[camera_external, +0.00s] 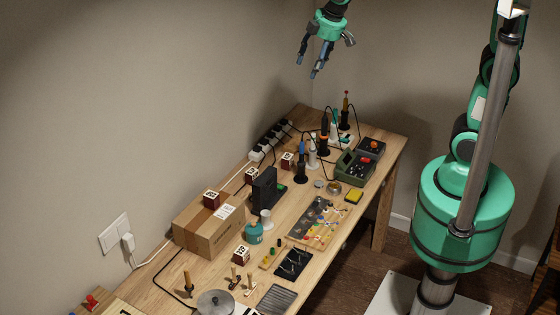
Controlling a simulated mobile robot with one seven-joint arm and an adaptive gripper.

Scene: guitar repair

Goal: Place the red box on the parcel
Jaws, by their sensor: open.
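The parcel (192,234), a brown cardboard box with a white label, stands on the workbench against the wall at the left. A small dark red box (211,200) with a white marking sits on top of it. Similar dark red boxes stand on the bench: one (241,254) in front of the parcel, one (251,175) behind it, and one (287,160) farther back. My gripper (308,67) is open and empty, high above the far end of the bench, well apart from the parcel and all these boxes.
A black upright device (264,188) and a teal bottle (254,233) stand close to the parcel. Soldering tools, a power strip (270,139) and green instruments (355,166) crowd the far end. Cables run along the wall. The air above the bench is clear.

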